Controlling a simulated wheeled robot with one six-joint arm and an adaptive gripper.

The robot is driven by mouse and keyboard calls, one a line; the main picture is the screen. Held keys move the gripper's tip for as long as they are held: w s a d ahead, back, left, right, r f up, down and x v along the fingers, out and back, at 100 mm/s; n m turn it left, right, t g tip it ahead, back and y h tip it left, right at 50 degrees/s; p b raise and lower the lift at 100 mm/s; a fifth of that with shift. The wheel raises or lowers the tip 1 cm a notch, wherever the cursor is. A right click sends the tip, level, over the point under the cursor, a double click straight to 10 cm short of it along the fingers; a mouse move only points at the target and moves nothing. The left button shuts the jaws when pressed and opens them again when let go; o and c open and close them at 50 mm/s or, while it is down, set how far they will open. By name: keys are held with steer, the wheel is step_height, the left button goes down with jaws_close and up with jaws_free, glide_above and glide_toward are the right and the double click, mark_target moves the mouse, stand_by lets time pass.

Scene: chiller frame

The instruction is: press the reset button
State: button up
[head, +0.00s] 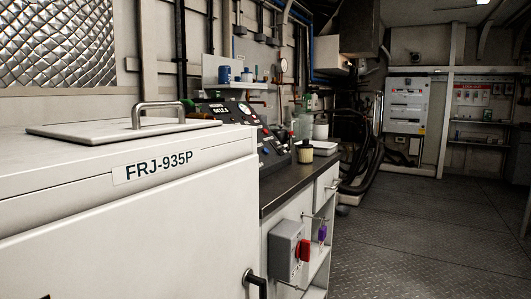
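A sloped dark control panel (273,153) stands on the counter behind the white cabinet. It carries a round gauge (245,108) and several small knobs and buttons, some red. Their labels are too small to read, so I cannot tell which one is the reset button. The white cabinet hides the panel's lower left part. A grey box (285,250) with a red rotary handle (304,250) is on the front below the counter, with a purple padlock-like item (322,233) beside it. My gripper is not in view.
The white cabinet (120,235) marked FRJ-935P, with a handled lid (120,130), fills the left foreground. The metal floor (430,240) on the right is clear.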

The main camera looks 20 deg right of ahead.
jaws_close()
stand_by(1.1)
